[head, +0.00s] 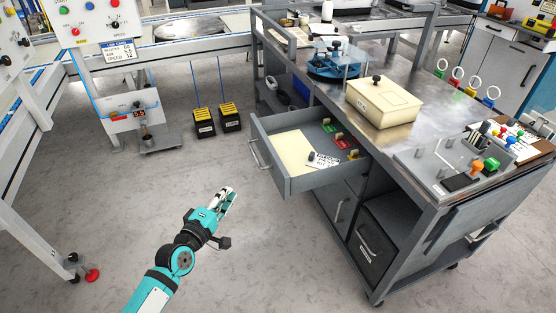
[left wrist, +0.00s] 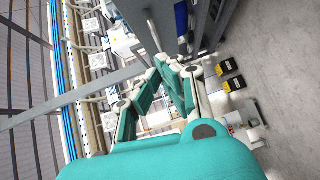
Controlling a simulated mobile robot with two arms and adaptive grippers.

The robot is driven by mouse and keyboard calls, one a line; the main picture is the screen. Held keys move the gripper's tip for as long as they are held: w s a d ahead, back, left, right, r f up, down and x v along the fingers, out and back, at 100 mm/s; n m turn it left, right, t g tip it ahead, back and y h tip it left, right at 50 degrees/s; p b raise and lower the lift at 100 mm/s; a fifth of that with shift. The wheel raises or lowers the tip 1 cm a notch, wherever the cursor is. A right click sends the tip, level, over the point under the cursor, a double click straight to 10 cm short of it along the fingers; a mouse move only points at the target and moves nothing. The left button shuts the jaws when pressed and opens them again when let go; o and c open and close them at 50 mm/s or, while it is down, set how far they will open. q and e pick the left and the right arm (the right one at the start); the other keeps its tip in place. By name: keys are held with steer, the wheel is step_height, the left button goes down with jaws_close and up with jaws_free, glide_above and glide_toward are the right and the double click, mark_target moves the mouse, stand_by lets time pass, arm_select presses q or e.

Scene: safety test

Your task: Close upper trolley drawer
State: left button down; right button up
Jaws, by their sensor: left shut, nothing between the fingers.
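The upper trolley drawer (head: 284,184) is pulled out from the left side of the grey trolley (head: 392,150). Its bar handle (head: 257,154) is on the outer front panel. Inside lie a cream sheet (head: 293,154), small coloured items and a black-and-white tag. My left gripper (head: 229,193) is shut and empty, over the floor in front of the drawer and apart from its handle. It also shows in the left wrist view (left wrist: 163,62), where its fingers meet. My right gripper is not in view.
A cream box (head: 383,101) and a blue fixture (head: 335,62) stand on the trolley top. Black-and-yellow pedals (head: 203,123) sit on the floor behind the drawer. A white machine stand (head: 30,190) is at left. Floor between stand and drawer is clear.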

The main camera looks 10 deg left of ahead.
arm_select(q)
step_height(320, 180, up, 3)
steer(key=w, duration=0.2)
steer(key=b, duration=0.2)
glide_toward(268, 148)
steer(key=w+a+f, duration=0.1)
steer(key=w+a, duration=0.1)
steer(key=a, duration=0.1)
steer(key=w+d, duration=0.2)
steer(key=shift+w+d+n+t+h, duration=0.3)
steer(key=shift+d+t+h, duration=0.05)
steer(key=shift+t+h, duration=0.05)
steer(key=shift+w+d, duration=0.3)
steer(key=shift+d, duration=0.15)
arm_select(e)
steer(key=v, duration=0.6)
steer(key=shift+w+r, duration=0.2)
arm_select(q)
steer(key=shift+w, duration=0.1)
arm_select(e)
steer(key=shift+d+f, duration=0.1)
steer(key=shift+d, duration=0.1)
